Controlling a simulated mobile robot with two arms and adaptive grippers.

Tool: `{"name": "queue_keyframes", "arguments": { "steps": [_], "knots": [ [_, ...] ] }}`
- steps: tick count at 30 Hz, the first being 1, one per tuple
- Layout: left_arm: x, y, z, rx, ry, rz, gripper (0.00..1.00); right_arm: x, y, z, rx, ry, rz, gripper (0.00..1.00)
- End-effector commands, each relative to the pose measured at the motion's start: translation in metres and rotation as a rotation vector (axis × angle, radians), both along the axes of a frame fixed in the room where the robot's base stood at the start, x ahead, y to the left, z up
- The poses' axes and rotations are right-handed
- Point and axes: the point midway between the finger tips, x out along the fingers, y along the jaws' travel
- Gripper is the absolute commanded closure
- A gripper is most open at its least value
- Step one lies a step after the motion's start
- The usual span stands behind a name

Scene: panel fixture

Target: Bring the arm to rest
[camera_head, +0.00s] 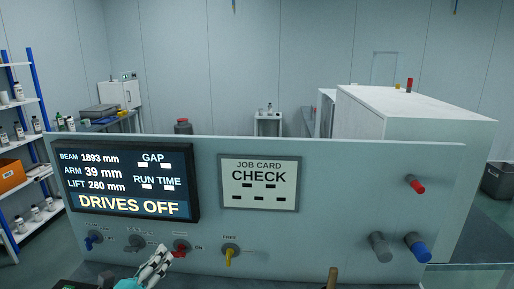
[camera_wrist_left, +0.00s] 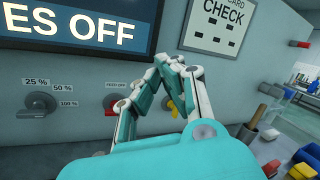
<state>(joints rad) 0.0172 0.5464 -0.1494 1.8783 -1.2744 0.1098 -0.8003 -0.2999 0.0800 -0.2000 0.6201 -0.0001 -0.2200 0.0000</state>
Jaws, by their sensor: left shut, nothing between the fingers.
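My left gripper (camera_head: 160,262) is low in front of the panel (camera_head: 330,235), near the red knob (camera_head: 181,247). In the left wrist view its two fingers (camera_wrist_left: 158,68) meet at their tips with nothing between them. They stand between the red knob (camera_wrist_left: 112,103) and the yellow knob (camera_wrist_left: 172,106), partly covering the yellow one. I cannot tell whether the fingers touch the panel. The display (camera_head: 125,178) reads "BEAM 1893 mm, ARM 39 mm, LIFT 280 mm" and "DRIVES OFF". My right gripper is not in view.
The panel also carries a job card (camera_head: 259,183) reading "CHECK", a blue knob (camera_head: 93,238), a yellow knob (camera_head: 230,251), and red, grey and blue pegs at right. A wooden handle (camera_head: 332,278) rises at the bottom. Shelves (camera_head: 20,140) stand at far left.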

Motion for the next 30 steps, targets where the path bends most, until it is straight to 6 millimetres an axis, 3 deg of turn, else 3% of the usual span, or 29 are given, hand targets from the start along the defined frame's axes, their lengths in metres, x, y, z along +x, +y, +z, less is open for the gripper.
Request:
{"name": "queue_keyframes", "arguments": {
  "steps": [2,5,8,12,18,30],
  "knots": [
    [-0.019,0.017,-0.002,-0.402,0.081,0.133,1.0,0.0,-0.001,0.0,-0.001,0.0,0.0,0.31],
    [-0.047,0.046,-0.03,-0.885,0.22,0.328,1.0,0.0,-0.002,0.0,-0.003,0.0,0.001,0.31],
    [-0.091,0.062,-0.083,-1.332,0.399,0.562,1.0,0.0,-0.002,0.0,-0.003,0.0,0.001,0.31],
    [-0.156,0.051,-0.146,-1.732,0.614,0.849,1.0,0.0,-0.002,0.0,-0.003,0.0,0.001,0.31],
    [-0.223,0.022,-0.187,-1.986,0.813,1.127,1.0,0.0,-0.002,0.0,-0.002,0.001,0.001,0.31],
    [-0.321,-0.033,-0.21,-2.181,1.094,1.537,1.0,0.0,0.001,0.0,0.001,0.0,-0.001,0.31]
  ]
}}
